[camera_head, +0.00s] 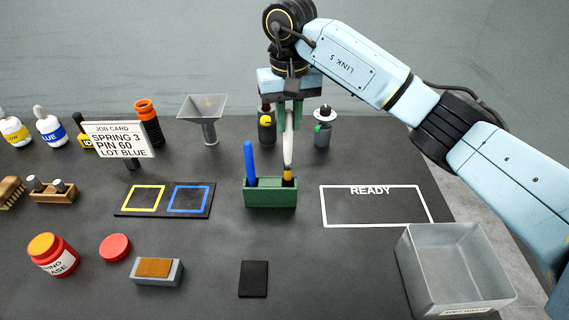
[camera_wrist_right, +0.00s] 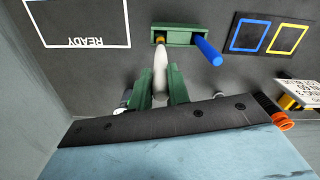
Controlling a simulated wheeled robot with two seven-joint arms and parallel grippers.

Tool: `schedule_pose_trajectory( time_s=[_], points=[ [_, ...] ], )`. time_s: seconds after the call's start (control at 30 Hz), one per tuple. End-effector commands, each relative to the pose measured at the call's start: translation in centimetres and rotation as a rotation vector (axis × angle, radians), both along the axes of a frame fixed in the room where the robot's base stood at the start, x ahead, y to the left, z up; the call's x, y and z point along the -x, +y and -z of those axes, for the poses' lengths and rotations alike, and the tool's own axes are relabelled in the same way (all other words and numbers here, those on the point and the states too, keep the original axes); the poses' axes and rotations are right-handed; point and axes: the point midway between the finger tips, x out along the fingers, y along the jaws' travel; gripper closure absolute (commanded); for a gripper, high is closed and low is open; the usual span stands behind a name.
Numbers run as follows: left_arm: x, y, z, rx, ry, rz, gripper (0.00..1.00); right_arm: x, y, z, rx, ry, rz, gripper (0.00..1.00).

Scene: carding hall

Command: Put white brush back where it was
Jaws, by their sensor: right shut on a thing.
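The white brush (camera_head: 288,147) is upright, its pale handle between the green fingers of my right gripper (camera_head: 289,118). Its orange band and dark lower end are at the right part of the green holder (camera_head: 270,196); I cannot tell how deep the end sits. A blue stick (camera_head: 249,160) stands in the left part of the holder. In the right wrist view the white brush (camera_wrist_right: 160,68) runs from the fingers of my right gripper (camera_wrist_right: 160,88) to the green holder (camera_wrist_right: 180,36). My left gripper is not in view.
A mat with yellow and blue squares (camera_head: 165,212) lies left of the holder, and the READY outline (camera_head: 375,222) lies right, empty. A grey bin (camera_head: 410,270) stands front right. A funnel (camera_head: 206,105), bottles (camera_head: 266,130) and a job card (camera_head: 118,155) stand behind. A black pad (camera_head: 253,279) lies in front.

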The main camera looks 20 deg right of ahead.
Motion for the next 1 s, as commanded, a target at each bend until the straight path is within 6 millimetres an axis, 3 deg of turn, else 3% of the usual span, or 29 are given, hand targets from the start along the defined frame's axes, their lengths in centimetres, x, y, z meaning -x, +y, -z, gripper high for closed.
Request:
schedule_pose_trajectory(
  time_s=[0.1,0.2,0.37,0.57,0.97,1.0],
  points=[
    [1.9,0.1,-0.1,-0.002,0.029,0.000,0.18,0.1,0.1,2.4,-0.002,0.004,0.000,1.00],
    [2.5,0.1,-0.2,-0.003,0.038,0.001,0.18,0.1,0.1,3.5,-0.002,0.002,-0.001,1.00],
    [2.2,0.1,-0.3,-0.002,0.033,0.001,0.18,0.1,0.1,4.7,-0.003,0.002,0.000,1.00],
    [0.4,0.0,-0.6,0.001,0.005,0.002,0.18,0.1,0.0,7.4,-0.003,0.003,0.000,1.00],
    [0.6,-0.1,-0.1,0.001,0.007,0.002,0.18,0.0,0.0,8.2,-0.001,-0.001,0.000,1.00],
    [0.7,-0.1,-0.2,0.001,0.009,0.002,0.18,0.0,0.0,8.1,-0.002,0.000,-0.001,0.78]
  ],
)
